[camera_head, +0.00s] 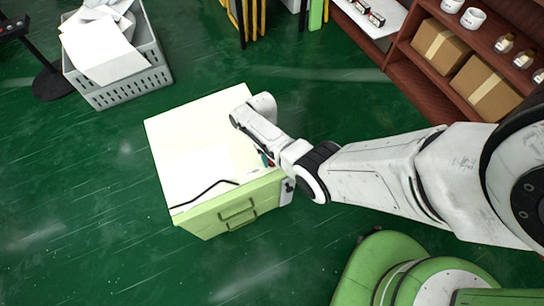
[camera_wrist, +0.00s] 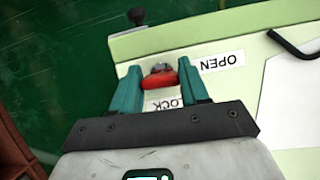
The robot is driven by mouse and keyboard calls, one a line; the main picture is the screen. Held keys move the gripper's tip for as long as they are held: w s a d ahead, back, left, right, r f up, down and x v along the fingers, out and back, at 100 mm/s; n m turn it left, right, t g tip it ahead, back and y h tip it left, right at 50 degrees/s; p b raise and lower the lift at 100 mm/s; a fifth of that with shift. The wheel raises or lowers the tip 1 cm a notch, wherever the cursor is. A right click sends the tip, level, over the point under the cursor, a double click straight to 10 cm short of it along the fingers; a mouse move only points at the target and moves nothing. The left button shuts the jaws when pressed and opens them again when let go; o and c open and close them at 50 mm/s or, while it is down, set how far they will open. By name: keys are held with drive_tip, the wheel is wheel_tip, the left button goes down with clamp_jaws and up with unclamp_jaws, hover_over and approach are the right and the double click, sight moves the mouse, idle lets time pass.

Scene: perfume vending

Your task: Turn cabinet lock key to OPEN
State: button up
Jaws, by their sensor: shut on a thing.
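The cabinet (camera_head: 195,140) has a cream top and a light green front with handles (camera_head: 238,213). In the wrist view, the red key (camera_wrist: 163,79) sits at a metal lock on the pale green panel. My gripper (camera_wrist: 162,74) has its two teal fingers on either side of the key and is shut on it. The white OPEN label (camera_wrist: 222,62) lies right of the key, its text upside down. The LOCK label (camera_wrist: 165,104) shows between the fingers, partly hidden. In the head view, my arm mostly hides the key and fingers at the cabinet's right side.
A black knob (camera_wrist: 138,16) stands beyond the panel edge in the wrist view. A grey crate of papers (camera_head: 125,88) stands at upper left. A brown shelf with cardboard boxes (camera_head: 440,47) is at upper right. The green floor left of the cabinet is clear.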

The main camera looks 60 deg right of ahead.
drive_tip(key=shift+n, duration=0.4)
drive_tip(key=o, duration=1.1)
drive_tip(key=shift+c, duration=0.2)
drive_tip(key=shift+r, duration=0.1)
drive_tip(key=p+v, duration=0.2)
drive_tip(key=v, duration=0.8)
drive_tip(key=shift+w+r, duration=0.2)
drive_tip(key=shift+r, duration=0.1)
